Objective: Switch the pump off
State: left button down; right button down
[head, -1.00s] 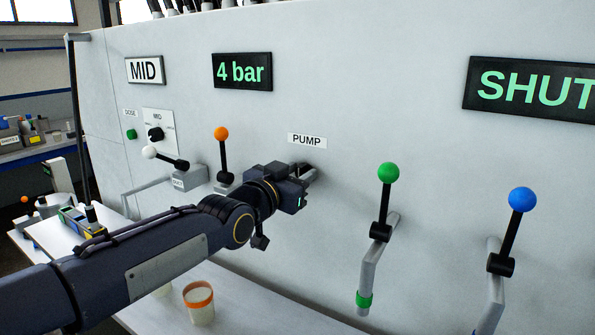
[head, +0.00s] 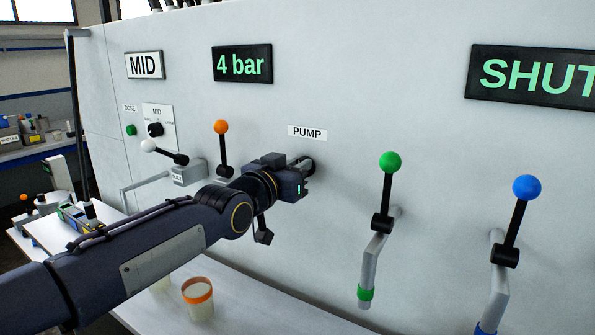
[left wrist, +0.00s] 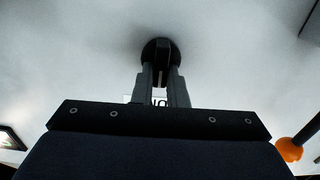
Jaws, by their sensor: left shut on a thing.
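The white PUMP label (head: 307,132) is on the grey panel. Just below it my left gripper (head: 303,171) is against the panel and largely covers a dark round knob (head: 310,163). In the left wrist view the black knob (left wrist: 161,44) has a raised bar, and my left gripper's two fingers (left wrist: 161,76) are shut on it. Part of a label with black letters shows between the fingers; I cannot read it whole. Which way the knob points is hard to tell. My right gripper is not in view.
An orange-ball lever (head: 221,128) stands just left of my left gripper. A green-ball lever (head: 389,163) and a blue-ball lever (head: 526,188) stick out to the right. Displays read "4 bar" (head: 242,64) and "SHUT" (head: 535,76). An orange-rimmed cup (head: 198,300) stands on the white bench below.

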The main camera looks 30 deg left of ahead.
pick_arm(q)
jog(key=c, duration=1.5)
grip_release()
jog(key=shift+o, duration=0.2)
